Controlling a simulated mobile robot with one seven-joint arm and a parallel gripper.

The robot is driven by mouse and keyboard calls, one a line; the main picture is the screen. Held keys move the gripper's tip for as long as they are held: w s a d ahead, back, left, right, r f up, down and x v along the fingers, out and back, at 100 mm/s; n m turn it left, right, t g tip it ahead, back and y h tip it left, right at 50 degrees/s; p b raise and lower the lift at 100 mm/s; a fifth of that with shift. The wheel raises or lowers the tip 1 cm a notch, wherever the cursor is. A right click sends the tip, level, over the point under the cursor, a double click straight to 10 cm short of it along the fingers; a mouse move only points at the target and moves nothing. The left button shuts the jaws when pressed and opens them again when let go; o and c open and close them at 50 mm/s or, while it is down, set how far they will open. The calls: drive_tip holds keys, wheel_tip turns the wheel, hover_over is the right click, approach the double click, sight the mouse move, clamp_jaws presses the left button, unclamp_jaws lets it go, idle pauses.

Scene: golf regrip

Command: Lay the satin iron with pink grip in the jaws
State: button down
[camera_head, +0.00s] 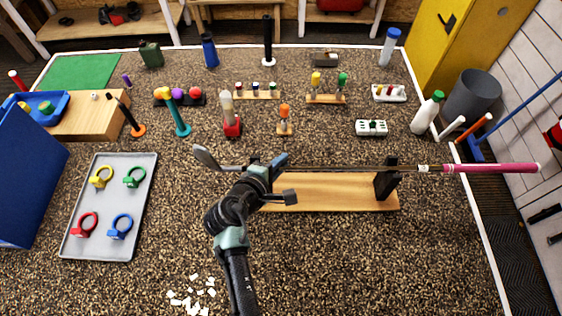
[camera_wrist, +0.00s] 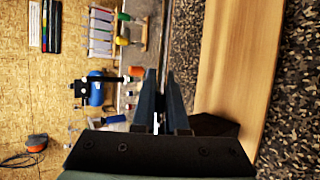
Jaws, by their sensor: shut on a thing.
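The satin iron has a grey head (camera_head: 207,159) at the left and a pink grip (camera_head: 495,168) at the right. Its thin shaft runs roughly level between them. My gripper (camera_head: 279,163) is shut on the shaft near the head end. In the wrist view the fingers (camera_wrist: 164,105) close around the shaft (camera_wrist: 166,35). A wooden stand (camera_head: 335,195) lies below the shaft, with a black jaw (camera_head: 386,180) at its right end. The shaft crosses this jaw's top; I cannot tell whether it rests in it. The stand's left end is mostly hidden by my gripper.
A grey tray (camera_head: 110,220) with several coloured clamps lies at the left. A red-based bottle (camera_head: 232,125) and an orange-topped tool (camera_head: 285,120) stand behind the shaft. A white bottle (camera_head: 427,112) stands near the grip. The front right of the table is clear.

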drive_tip(key=c, duration=0.9)
unclamp_jaws()
drive_tip(key=shift+s+d+f, duration=0.1)
drive_tip(key=shift+s+f, duration=0.15)
drive_tip(key=shift+f, duration=0.25)
drive_tip(key=shift+o, duration=0.2)
drive_tip(key=shift+f, duration=0.1)
drive_tip(key=shift+s, duration=0.1)
drive_tip(key=shift+s+a+r, duration=0.25)
drive_tip(key=shift+a+r, duration=0.05)
drive_tip(key=shift+a, duration=0.15)
drive_tip(key=r+b+v, duration=0.1)
drive_tip(key=v, duration=1.1)
drive_tip(key=shift+w+b, duration=0.2)
drive_tip(key=shift+b, duration=0.1)
drive_tip(key=shift+d, duration=0.15)
